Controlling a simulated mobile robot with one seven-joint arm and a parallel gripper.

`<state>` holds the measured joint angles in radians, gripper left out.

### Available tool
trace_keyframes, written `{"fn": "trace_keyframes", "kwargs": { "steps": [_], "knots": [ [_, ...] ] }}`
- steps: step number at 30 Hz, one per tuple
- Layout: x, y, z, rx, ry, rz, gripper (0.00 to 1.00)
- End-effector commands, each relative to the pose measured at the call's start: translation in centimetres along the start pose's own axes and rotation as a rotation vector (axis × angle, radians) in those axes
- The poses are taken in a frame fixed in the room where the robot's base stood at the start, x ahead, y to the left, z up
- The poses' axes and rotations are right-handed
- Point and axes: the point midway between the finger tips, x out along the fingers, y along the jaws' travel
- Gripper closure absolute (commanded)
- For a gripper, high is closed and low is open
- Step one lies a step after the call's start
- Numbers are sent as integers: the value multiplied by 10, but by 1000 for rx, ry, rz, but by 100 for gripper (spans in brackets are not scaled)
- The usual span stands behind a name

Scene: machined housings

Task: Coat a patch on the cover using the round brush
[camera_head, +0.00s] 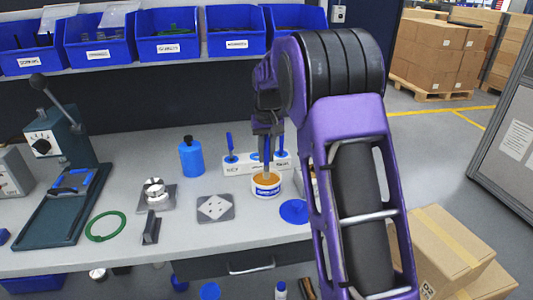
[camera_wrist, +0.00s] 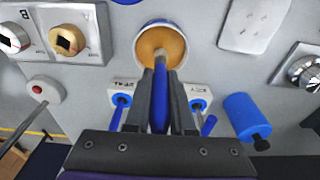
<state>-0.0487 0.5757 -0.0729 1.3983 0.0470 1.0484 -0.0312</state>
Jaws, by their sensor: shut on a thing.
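My gripper (camera_head: 267,128) is shut on the blue handle of a brush (camera_wrist: 160,95). The brush points down at a white tub of orange-brown paste (camera_head: 266,186), with its pale tip over or in the paste; I cannot tell how deep. The tub also shows in the wrist view (camera_wrist: 148,32). The cover (camera_head: 215,208), a light flat plate with small holes, lies left of the tub on the bench; it shows at the top right of the wrist view (camera_wrist: 253,22). The white brush rack (camera_head: 236,168) stands behind the tub, with blue-handled brushes in it.
A blue bottle (camera_head: 191,158) stands behind the cover. A blue lid (camera_head: 294,211) lies right of the tub. A press (camera_head: 70,150) fills the left end.

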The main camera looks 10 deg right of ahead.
Motion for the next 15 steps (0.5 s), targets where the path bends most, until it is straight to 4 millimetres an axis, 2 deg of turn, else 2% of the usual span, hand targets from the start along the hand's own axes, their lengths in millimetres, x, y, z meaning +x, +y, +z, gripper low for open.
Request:
{"fn": "trace_keyframes", "kwargs": {
  "steps": [15],
  "knots": [
    [7, 0, 1, 0, 0, 0, 100]
  ]
}}
